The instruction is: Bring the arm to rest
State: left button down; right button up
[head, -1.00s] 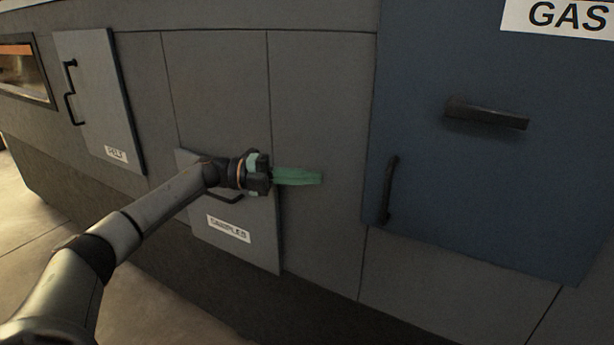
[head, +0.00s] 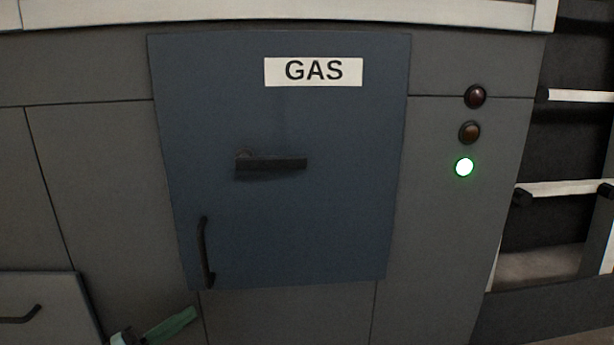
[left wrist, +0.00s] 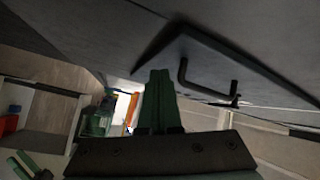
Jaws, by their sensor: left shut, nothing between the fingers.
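My left gripper (head: 168,327) shows at the bottom left of the head view, with green fingers shut and nothing between them. The rest of that arm is below the picture edge. In the left wrist view its green fingers (left wrist: 157,100) are together and point up the picture toward a grey panel with a black handle (left wrist: 205,85). I cannot tell how far the fingertips are from the panel.
A blue door (head: 340,220) marked GAS has a horizontal lever (head: 271,163) and a vertical handle (head: 206,252), and looks closed. To its right are two dark buttons and a lit green one (head: 464,167). A grey panel (head: 45,300) is at lower left. Shelves stand at far right.

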pick_arm(q)
jog(key=s+d+f+n+g+y, duration=0.1)
jog(key=s+d+f+n+y, duration=0.1)
jog(key=s+f+n+y, duration=0.2)
jog(key=s+d+f+n+g+y+p, duration=0.1)
jog(key=s+d+f+n+g+y, duration=0.1)
jog(key=s+f+n, duration=0.6)
jog(key=s+d+f+n+g+y+p, duration=0.1)
jog(key=s+d+f+n+y, duration=0.2)
jog(key=s+f, duration=0.9)
jog(key=s+n+y, duration=0.2)
jog(key=n, duration=0.2)
jog(key=shift+s+d+f+g+y, duration=0.25)
jog(key=shift+s+d+g+y, duration=0.05)
jog(key=shift+s+d, duration=0.1)
jog(key=c, duration=1.5)
grip_release()
